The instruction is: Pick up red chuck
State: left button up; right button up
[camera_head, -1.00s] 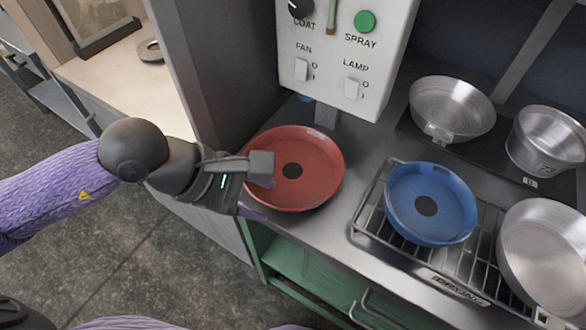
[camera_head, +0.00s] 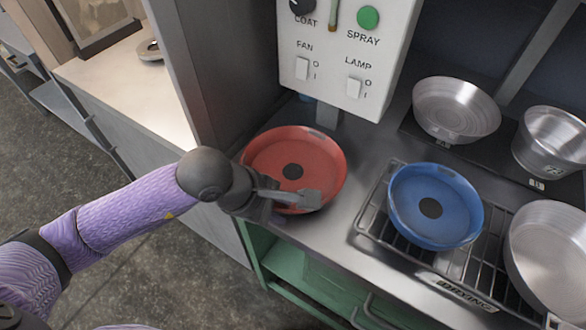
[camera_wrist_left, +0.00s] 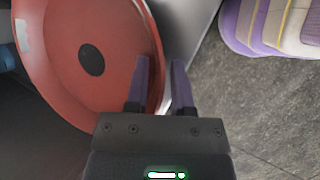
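The red chuck (camera_head: 275,155) is a round, shallow red dish with a dark centre spot. It lies on the grey worktop below the control box. My left gripper (camera_head: 305,199) is over its near edge in the head view. In the left wrist view the fingers (camera_wrist_left: 161,70) are open and apart, with the rim of the red chuck (camera_wrist_left: 60,25) between them. One finger is over the inside of the dish, the other outside the rim. I cannot tell whether either finger touches it. My right gripper is not in view.
A blue dish (camera_head: 455,190) sits on a wire rack (camera_head: 372,215) to the right. Metal pans (camera_head: 455,110), (camera_head: 550,142) and (camera_head: 550,255) stand farther right. The control box (camera_head: 340,60) rises behind the red chuck. A dark wall (camera_head: 210,80) stands to its left.

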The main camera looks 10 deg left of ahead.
pick_arm(q)
jog(key=shift+s, duration=0.1)
grip_shut()
dwell(1.0)
